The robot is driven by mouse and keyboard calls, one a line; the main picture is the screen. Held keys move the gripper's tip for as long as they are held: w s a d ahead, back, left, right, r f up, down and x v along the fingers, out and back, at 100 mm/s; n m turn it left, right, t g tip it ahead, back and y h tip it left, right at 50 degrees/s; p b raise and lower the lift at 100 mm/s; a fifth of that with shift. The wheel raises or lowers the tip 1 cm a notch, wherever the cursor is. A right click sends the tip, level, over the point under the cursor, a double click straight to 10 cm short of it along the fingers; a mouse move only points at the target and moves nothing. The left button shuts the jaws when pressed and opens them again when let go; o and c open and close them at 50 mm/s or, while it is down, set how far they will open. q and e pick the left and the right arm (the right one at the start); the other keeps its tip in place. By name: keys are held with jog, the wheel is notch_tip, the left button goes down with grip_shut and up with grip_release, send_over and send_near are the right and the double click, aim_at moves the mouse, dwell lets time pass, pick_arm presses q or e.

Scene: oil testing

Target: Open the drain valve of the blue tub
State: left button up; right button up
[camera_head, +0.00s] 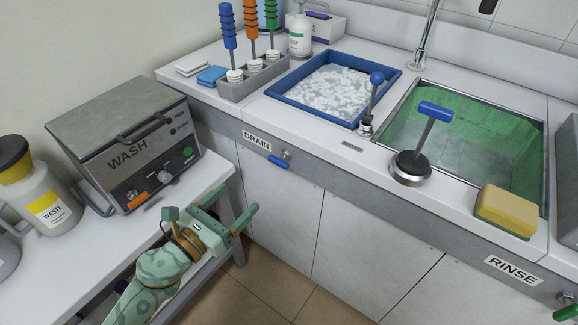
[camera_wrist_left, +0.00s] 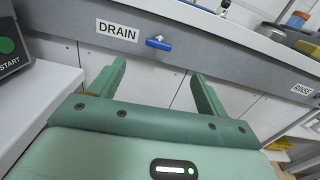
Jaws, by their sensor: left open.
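The blue tub (camera_head: 289,104), full of white ice-like pieces, is set in the counter in the head view. On the grey front panel below it, beside the DRAIN label (camera_head: 256,141), is the drain valve (camera_head: 279,162) with a blue bar handle lying along the panel. The valve also shows in the left wrist view (camera_wrist_left: 158,43), ahead of and between my finger directions. My left gripper (camera_head: 237,198) is open and empty, below and left of the valve, apart from it. It also shows in the left wrist view (camera_wrist_left: 160,82). My right gripper is not in view.
The WASH machine (camera_head: 125,140) stands on the left bench, close behind my left arm. A green-lined sink (camera_head: 455,130), a plunger-like tool (camera_head: 410,167) and a yellow sponge (camera_head: 506,211) are at right. A RINSE label (camera_head: 513,270) marks the panel lower right. Space before the cabinet doors is clear.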

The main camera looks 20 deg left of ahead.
aim_at(276, 162)
pick_arm(q)
jog(key=shift+m, duration=0.3)
jog(key=x, duration=1.5)
jog(key=shift+w+f+p, duration=0.1)
jog(key=shift+f+p, duration=0.1)
jog(key=shift+p, duration=0.1)
jog(key=shift+w+d, duration=0.2)
jog(key=shift+w, duration=0.4)
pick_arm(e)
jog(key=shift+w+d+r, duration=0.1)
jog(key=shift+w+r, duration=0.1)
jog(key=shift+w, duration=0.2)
pick_arm(q)
jog(key=c, duration=1)
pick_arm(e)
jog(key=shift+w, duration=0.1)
